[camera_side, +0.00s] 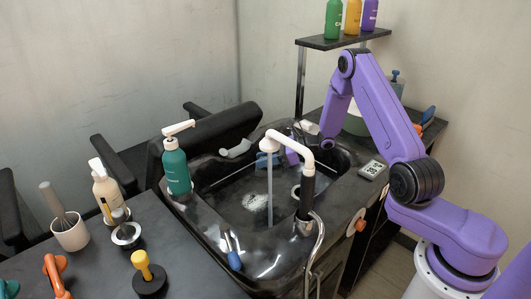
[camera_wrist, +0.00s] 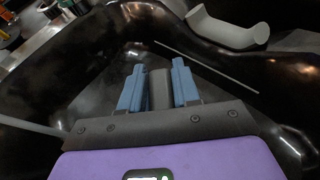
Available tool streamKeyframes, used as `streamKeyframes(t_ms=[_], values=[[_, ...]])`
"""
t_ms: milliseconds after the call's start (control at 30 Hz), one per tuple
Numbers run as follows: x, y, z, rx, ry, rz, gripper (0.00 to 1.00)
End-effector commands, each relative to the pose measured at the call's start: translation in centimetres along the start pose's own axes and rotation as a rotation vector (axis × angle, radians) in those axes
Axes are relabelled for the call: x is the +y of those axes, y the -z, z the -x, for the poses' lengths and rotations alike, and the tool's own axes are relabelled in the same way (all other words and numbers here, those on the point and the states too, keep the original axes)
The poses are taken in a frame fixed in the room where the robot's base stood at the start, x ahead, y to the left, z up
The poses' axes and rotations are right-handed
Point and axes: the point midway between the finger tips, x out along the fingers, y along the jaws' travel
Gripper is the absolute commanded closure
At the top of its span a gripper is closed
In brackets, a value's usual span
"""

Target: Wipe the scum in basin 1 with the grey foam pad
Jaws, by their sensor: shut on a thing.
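The black basin (camera_side: 222,210) is in the middle of the side view, and its dark inner walls (camera_wrist: 120,45) fill much of the wrist view. A white frothy patch of scum (camera_side: 255,201) lies on the basin floor. My gripper (camera_side: 267,160) is over the far part of the basin, behind the faucet spout. In the wrist view my gripper's blue fingers (camera_wrist: 158,72) are shut on a dark grey block, the foam pad (camera_wrist: 160,92). The pad is hard to make out in the side view. I cannot tell whether it touches the basin.
A white faucet (camera_side: 290,140) arches over the basin, with a thin stream falling from it. A teal pump bottle (camera_side: 176,170) stands on the left rim. A light grey curved piece (camera_side: 236,149) sits at the back rim. A blue-handled tool (camera_side: 231,250) lies at the near rim.

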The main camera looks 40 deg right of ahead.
Motion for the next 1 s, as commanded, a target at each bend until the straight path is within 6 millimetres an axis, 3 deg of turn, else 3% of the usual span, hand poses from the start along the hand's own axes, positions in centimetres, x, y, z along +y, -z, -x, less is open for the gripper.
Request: streamKeyframes(t_ms=[300, 767, 1000], values=[[0.0, 1.1, -0.5, -0.001, 0.001, 0.001, 0.98], [0.0, 0.2, -0.1, -0.001, 0.001, 0.002, 0.98], [0.0, 1.3, -0.6, 0.000, 0.000, -0.001, 0.98]])
